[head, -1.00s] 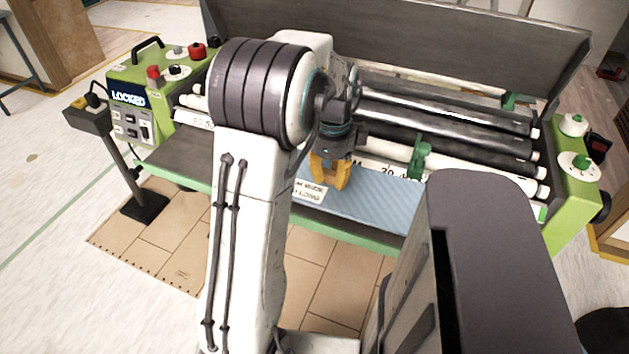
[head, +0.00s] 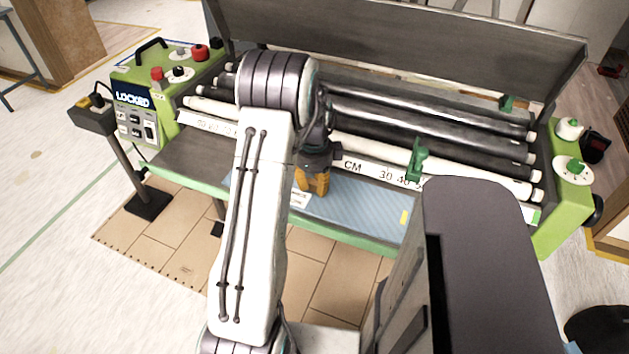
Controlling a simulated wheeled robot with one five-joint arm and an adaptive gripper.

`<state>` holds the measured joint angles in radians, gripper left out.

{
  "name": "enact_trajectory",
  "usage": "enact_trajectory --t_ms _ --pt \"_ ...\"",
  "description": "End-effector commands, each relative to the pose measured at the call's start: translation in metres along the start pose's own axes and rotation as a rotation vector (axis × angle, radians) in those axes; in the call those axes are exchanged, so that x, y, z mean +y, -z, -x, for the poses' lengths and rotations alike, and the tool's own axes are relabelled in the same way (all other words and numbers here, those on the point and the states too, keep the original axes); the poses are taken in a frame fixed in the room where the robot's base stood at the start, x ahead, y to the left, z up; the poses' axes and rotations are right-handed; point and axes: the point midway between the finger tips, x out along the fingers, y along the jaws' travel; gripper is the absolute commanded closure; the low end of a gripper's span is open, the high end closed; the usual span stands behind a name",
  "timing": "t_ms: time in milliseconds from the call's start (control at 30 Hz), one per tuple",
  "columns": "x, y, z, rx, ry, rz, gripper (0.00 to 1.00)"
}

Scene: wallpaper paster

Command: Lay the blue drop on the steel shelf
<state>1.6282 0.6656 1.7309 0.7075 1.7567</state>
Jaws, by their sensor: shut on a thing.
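The blue drop (head: 365,208) is a pale blue striped sheet with a white label and a small yellow mark. It lies along the grey steel shelf (head: 185,158) at the machine's front, between the ruler strip and the green front edge. My gripper (head: 313,192) has orange fingers pointing down at the sheet, beside the label. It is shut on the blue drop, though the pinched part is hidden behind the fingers. My arm covers the sheet's left part; a bit of blue shows left of the arm.
Black and white rollers (head: 440,125) lie behind the ruler strip, with a green clip (head: 417,160) standing up. A grey raised cover (head: 400,40) is behind them. A green control box (head: 140,100) reading LOCKED is at left, near a post-mounted switch (head: 95,115).

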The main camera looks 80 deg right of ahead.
Motion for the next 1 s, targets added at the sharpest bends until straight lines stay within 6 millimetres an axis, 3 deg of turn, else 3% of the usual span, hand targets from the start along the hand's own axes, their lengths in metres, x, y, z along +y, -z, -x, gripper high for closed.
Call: enact_trajectory --t_ms 267,300,500,833,1000 --pt "0.000 0.000 -0.004 0.000 0.001 0.000 1.00" --pt "0.000 0.000 -0.004 0.000 0.000 0.000 0.68" --pt "0.000 0.000 -0.004 0.000 0.000 0.000 0.50" --pt "0.000 0.000 -0.001 0.000 0.001 0.000 0.48" --pt "-0.001 0.000 0.015 -0.001 0.004 0.000 0.48"
